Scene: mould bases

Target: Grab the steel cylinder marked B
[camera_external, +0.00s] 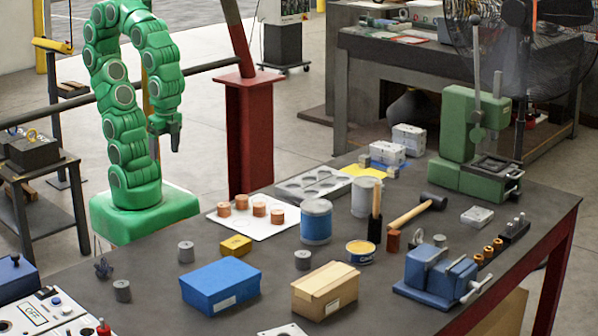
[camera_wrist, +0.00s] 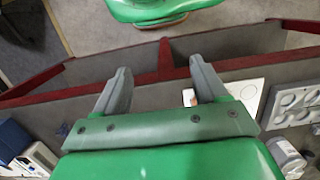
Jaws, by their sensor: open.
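Several small grey steel cylinders stand upright on the dark table in the external view: one left of the yellow box (camera_external: 186,252), one near the left front (camera_external: 122,291), and one behind the cardboard box (camera_external: 303,260). The letters on them are too small to read, so I cannot tell which is marked B. My gripper (camera_external: 165,145) is raised beyond the table's far left edge, away from these cylinders. In the wrist view my gripper (camera_wrist: 160,78) has its two fingers spread apart with nothing between them. No steel cylinder shows clearly there.
A white plate (camera_external: 248,229) carries several copper cylinders. A grey tray with holes (camera_external: 283,187) lies behind it. A blue box (camera_external: 220,286), a cardboard box (camera_external: 324,290), a blue can (camera_external: 316,224) and a blue vise (camera_external: 437,275) crowd the table. A red column (camera_external: 248,135) stands behind.

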